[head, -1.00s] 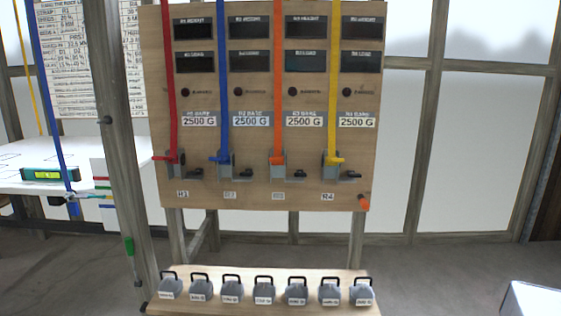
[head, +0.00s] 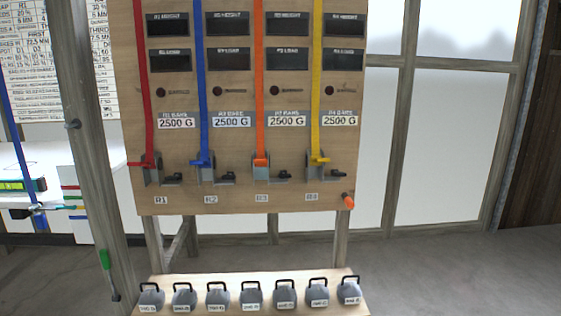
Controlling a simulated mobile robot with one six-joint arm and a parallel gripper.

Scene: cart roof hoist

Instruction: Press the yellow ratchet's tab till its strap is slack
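The yellow strap (head: 317,80) runs straight down the right side of the wooden board (head: 230,203) in the head view. It ends at the yellow ratchet (head: 319,164), a grey bracket with a yellow piece on top, above the R4 label. A small black tab (head: 337,174) sticks out just right of the bracket. The strap looks straight; I cannot tell its tension. My gripper is not in view.
Red (head: 150,165), blue (head: 206,165) and orange (head: 261,165) ratchets sit in a row to the left. An orange knob (head: 348,200) is at the board's lower right corner. A low bench (head: 160,312) with several handled weights stands in front. Floor at right is clear.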

